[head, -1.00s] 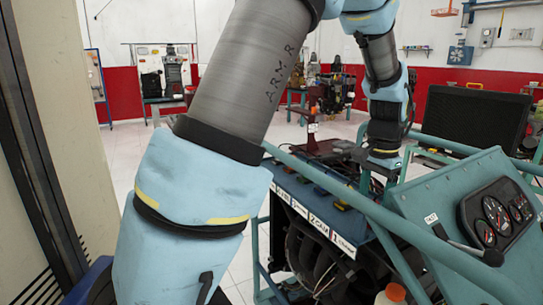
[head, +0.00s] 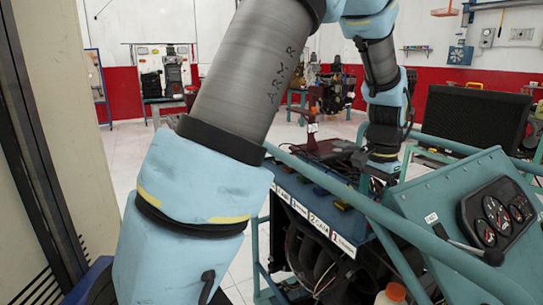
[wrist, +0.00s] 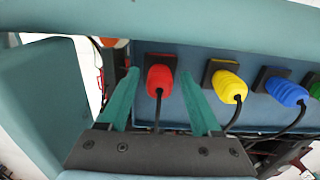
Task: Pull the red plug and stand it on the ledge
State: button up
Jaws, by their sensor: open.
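The red plug (wrist: 160,74) sits in a dark square socket on the blue panel (wrist: 205,122), with a black cord hanging from it. My gripper (wrist: 158,76) is open, its two green fingers one on each side of the red plug with visible gaps. In the head view the end of my arm (head: 384,150) reaches down behind the teal rail, and the fingers and the red plug are hidden there. I cannot tell which surface is the ledge.
A yellow plug (wrist: 229,84) and a blue plug (wrist: 286,92) sit right of the red one, with a green plug (wrist: 315,88) at the edge. Their cords hang below. A teal rail (head: 400,225) and a gauge panel (head: 485,220) stand close to the arm.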

jog(key=shift+c, duration=0.2)
dwell(0.7)
grip_shut()
dwell(0.4)
jog(key=shift+r+p, duration=0.15)
jog(key=shift+p, duration=0.15)
dwell(0.7)
jog(key=shift+r+p, duration=2.55)
jog(key=shift+r, duration=0.35)
